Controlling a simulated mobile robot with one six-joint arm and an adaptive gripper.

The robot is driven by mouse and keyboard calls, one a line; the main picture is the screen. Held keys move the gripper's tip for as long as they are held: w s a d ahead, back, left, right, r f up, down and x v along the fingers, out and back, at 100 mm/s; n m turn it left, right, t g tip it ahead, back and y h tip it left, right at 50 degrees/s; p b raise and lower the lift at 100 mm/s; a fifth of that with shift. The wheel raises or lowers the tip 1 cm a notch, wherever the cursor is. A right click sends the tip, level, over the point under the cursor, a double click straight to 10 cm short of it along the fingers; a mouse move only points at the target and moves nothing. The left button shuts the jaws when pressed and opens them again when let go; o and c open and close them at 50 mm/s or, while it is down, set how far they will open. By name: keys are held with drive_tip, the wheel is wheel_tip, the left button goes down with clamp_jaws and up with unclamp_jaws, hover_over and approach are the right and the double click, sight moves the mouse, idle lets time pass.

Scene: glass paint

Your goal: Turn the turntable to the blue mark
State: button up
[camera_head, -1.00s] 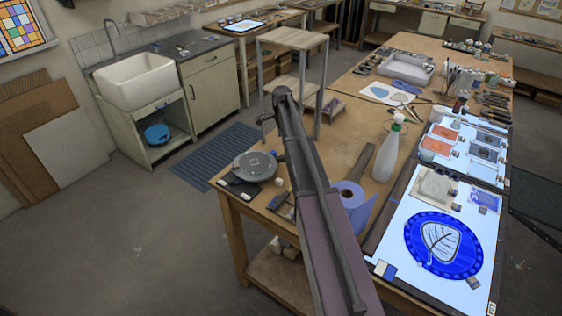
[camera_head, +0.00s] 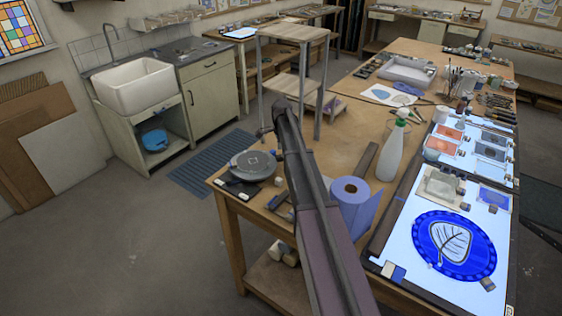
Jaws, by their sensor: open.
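The turntable (camera_head: 250,171) is a round grey disc with a dark rim at the near left corner of the wooden workbench. A small pale square outline shows on its top. I cannot make out a blue mark on it at this size. My arm reaches up from the bottom of the view and passes just right of the turntable. My gripper (camera_head: 264,131) shows only as a small dark part left of the arm's end, above and behind the turntable in the picture. The rest of it is hidden by the arm. It is open, with nothing seen in it.
Beside the turntable lie a dark flat pad (camera_head: 238,188) and small blocks. A blue paper roll (camera_head: 350,191), a spray bottle (camera_head: 394,148) and a lit panel (camera_head: 407,227) with a blue round glass piece are to the right. A shelf stand (camera_head: 293,33) rises behind.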

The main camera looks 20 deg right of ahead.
drive_tip(key=shift+f+b, duration=1.35)
drive_tip(key=shift+f, duration=0.3)
